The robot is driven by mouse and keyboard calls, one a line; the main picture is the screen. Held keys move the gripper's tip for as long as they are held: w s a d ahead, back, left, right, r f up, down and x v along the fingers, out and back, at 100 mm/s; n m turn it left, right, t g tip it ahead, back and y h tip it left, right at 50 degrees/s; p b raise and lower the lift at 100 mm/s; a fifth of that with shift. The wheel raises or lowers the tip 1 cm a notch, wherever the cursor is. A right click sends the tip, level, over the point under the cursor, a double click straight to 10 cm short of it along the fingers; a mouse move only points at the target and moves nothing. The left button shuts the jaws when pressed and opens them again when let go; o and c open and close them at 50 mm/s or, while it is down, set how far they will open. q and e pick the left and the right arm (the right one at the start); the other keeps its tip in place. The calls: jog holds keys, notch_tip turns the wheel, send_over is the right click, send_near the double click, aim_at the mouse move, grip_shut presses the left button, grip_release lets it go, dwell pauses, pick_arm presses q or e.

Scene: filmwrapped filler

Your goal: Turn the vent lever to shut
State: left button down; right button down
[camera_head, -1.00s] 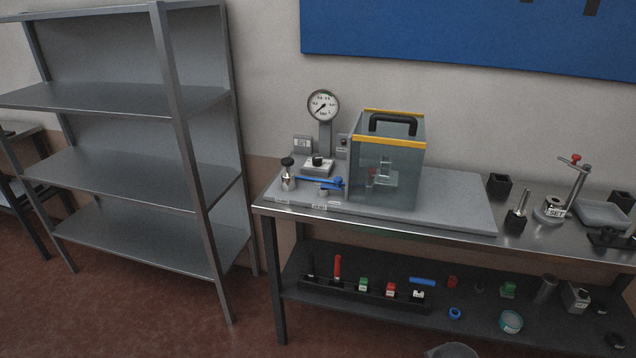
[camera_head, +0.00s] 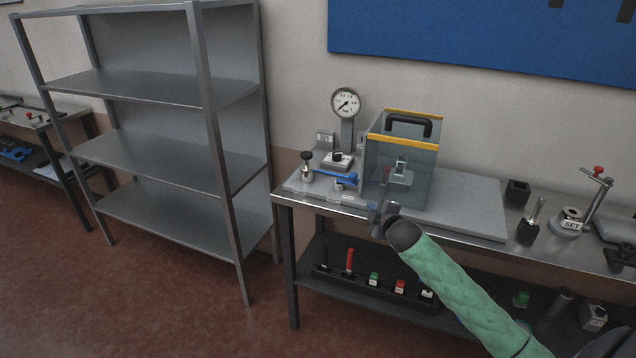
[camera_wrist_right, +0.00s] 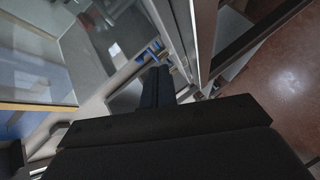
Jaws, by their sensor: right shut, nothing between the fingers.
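The blue vent lever (camera_head: 336,176) lies roughly level, pointing left and right, on the grey base plate, left of the clear chamber (camera_head: 420,180). In the right wrist view small blue parts, probably the lever (camera_wrist_right: 148,53), show just beyond the fingertips. My right gripper (camera_head: 376,211) is shut and empty. It is in front of the chamber near the bench's front edge, right of the lever and apart from it in the head view. The wrist view shows its dark fingers (camera_wrist_right: 158,72) together. My left gripper is not in view.
A round gauge (camera_head: 345,103) stands behind the lever. A knobbed metal valve (camera_head: 306,166) is at its left. The chamber has a yellow-edged lid with a black handle (camera_head: 408,122). The grey plate right of the chamber (camera_head: 465,205) is clear. A grey shelf unit (camera_head: 165,150) stands left.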

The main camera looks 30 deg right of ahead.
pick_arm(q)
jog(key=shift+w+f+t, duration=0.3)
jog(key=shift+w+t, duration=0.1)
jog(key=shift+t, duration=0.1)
pick_arm(e)
jog(key=a+r+n+t+y, duration=0.1)
jog(key=w+a+r+n+t+y, duration=0.1)
jog(key=n, duration=0.1)
jog(key=a+r+n, duration=0.1)
jog(key=n, duration=0.1)
jog(key=shift+w+a+r+t+y, duration=0.3)
jog(key=shift+w+a+t+y, duration=0.05)
jog(key=shift+t+y, duration=0.05)
